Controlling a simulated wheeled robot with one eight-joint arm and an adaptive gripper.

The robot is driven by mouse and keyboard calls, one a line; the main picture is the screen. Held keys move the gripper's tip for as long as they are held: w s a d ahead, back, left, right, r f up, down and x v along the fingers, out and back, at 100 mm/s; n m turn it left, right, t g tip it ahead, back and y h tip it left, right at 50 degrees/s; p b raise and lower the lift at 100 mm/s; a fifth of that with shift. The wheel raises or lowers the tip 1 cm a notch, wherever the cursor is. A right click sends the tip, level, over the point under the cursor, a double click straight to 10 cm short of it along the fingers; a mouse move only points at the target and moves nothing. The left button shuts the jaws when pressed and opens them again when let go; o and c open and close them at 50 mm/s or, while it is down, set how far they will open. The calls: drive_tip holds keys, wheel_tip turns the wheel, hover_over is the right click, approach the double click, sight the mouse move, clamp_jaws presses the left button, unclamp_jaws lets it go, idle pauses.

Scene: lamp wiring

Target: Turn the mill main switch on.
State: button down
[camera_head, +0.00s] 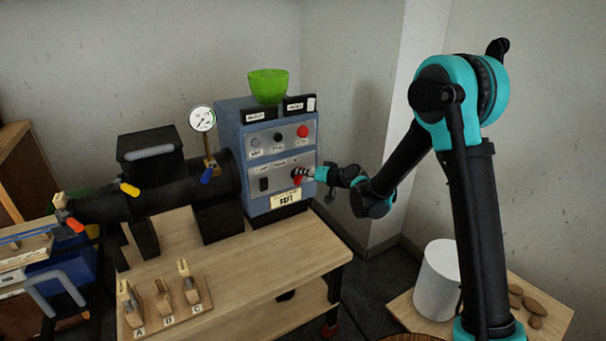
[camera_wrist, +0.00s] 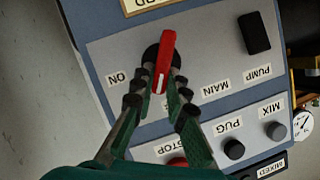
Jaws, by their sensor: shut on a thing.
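The mill main switch is a red rotary handle (camera_wrist: 166,55) on a black round base, on the grey panel of the blue control box (camera_head: 228,140). In the wrist view its long side runs nearly upright, with a white mark at the end nearer me. An ON label (camera_wrist: 117,78) is left of it and a MAIN label (camera_wrist: 215,89) right of it; another label is partly hidden by a finger. My gripper (camera_wrist: 163,84) is shut on the handle's near end, a finger on each side. In the head view my gripper (camera_head: 309,174) reaches the red handle (camera_head: 298,178) from the right.
A black pump switch (camera_wrist: 254,33) sits beside the main switch. A red stop button (camera_head: 302,131) and other knobs are on the panel above. A green bowl (camera_head: 268,86) is on top of the box. A gauge (camera_head: 202,118) stands left. The bench front (camera_head: 265,275) is mostly clear.

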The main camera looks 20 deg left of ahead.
drive_tip(key=m+y, duration=0.1)
drive_tip(key=m, duration=0.2)
drive_tip(key=f+m+y, duration=0.1)
drive_tip(key=m+y, duration=0.1)
drive_tip(key=m, duration=0.1)
drive_tip(key=w+f+m+g+y, duration=0.1)
drive_tip(key=m, duration=0.2)
drive_tip(key=shift+d+y, duration=0.4)
drive_tip(key=shift+m, duration=0.3)
drive_tip(key=c, duration=1.5)
unclamp_jaws()
drive_tip(key=shift+c, duration=0.2)
drive_tip(key=v, duration=0.7)
drive_tip(key=shift+d, duration=0.25)
drive_tip(key=shift+s, duration=0.1)
